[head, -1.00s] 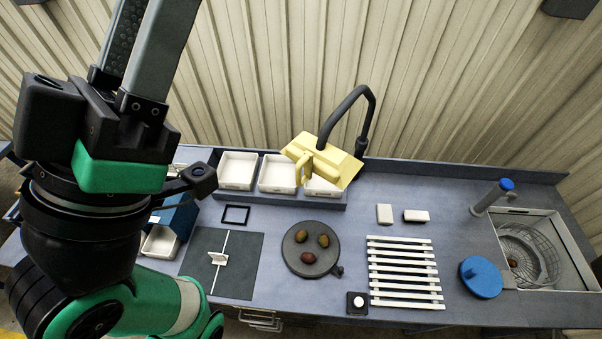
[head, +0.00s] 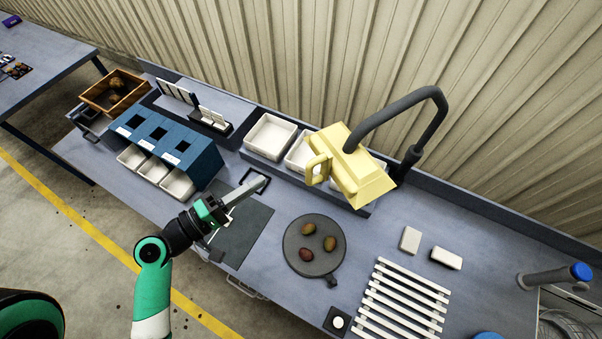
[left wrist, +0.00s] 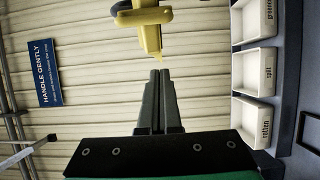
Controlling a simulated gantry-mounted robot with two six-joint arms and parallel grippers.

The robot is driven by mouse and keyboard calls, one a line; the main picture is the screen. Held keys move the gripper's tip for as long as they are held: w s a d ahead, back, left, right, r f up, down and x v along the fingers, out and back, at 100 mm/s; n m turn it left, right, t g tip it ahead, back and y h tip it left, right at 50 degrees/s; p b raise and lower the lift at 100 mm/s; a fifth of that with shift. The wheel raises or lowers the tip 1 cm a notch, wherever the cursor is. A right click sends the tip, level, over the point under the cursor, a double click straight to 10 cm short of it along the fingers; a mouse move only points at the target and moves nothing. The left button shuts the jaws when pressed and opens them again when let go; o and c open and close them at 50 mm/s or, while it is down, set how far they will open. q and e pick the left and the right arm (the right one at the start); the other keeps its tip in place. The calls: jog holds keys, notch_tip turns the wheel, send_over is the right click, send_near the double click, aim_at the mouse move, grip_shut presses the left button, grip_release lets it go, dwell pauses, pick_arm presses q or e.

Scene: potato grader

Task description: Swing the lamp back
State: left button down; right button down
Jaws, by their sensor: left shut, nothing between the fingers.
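The lamp has a yellow head (head: 361,180) with a loop handle (head: 317,169) on its left side. Its dark curved neck (head: 400,103) rises from the back of the bench, and the head hangs over the white bins. My left gripper (head: 264,180) is shut and empty, over the bench left of the lamp and apart from it. In the left wrist view, the shut fingers (left wrist: 160,75) point toward the yellow lamp head (left wrist: 150,38), with its handle at the top edge. My right gripper is out of view.
White bins (head: 269,137) stand at the back, under and left of the lamp. A blue box with slots (head: 163,141) is to the left. A round dark plate (head: 299,263) holds three potatoes. A white slatted rack (head: 400,300) lies to the right, beside two small white blocks (head: 410,239).

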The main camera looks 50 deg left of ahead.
pick_arm(q)
jog(key=b, duration=0.3)
send_near(312, 149)
jog(key=w+p, duration=0.1)
jog(key=w, duration=0.3)
jog(key=shift+w+f, duration=0.1)
jog(key=shift+w, duration=0.05)
jog(key=shift+s+d+f+p, duration=0.1)
jog(key=shift+s+d+p, duration=0.3)
jog(key=shift+d, duration=0.5)
jog(key=shift+s+d+f+p, duration=0.1)
jog(key=shift+s+d+p, duration=0.25)
jog(key=shift+d, duration=0.6)
